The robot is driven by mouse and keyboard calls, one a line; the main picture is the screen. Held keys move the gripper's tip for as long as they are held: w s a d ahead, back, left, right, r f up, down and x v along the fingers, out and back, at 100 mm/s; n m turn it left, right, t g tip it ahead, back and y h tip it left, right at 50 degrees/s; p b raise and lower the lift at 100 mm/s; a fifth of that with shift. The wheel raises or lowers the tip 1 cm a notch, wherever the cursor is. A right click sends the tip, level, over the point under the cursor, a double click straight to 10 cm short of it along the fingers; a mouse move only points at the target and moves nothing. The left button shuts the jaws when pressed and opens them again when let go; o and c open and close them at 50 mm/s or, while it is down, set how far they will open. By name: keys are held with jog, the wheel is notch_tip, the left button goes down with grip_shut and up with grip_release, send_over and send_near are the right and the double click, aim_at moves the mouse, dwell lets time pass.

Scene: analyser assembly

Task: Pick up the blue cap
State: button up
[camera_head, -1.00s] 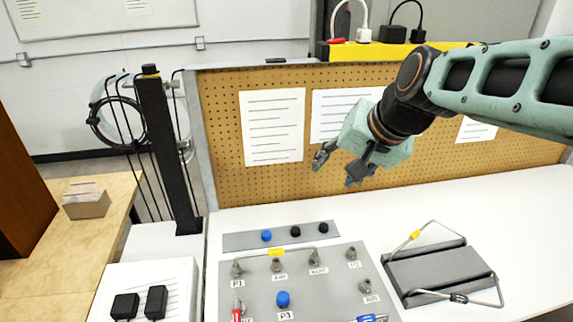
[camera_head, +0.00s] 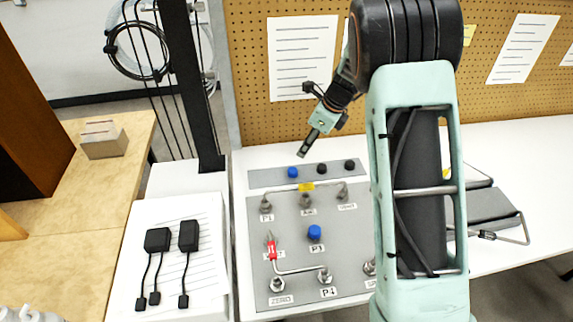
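A second, larger blue cap (camera_head: 314,232) sits on the grey panel (camera_head: 258,221) above the P3 label. My gripper (camera_head: 302,153) points down and left, just above and behind the small blue cap, apart from it as far as I can see. It shows nearly side-on, so the gap between its fingers cannot be made out. Nothing shows in it.
My arm hides the panel's right side. A grey block with a wire handle (camera_head: 490,207) lies right. Two black adapters (camera_head: 188,236) lie left. A pegboard (camera_head: 252,75) stands behind.

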jog(key=m, duration=0.2)
send_over(293, 170)
jog(key=s+d, duration=0.1)
jog(key=d, duration=0.1)
notch_tip(293, 170, down, 7)
jog(key=shift+d+f, duration=0.1)
jog(key=shift+s+x, duration=0.2)
jog(key=shift+x, duration=1.2)
jog(key=shift+s+x, duration=0.15)
jog(key=shift+x, duration=1.25)
jog(key=c, duration=0.8)
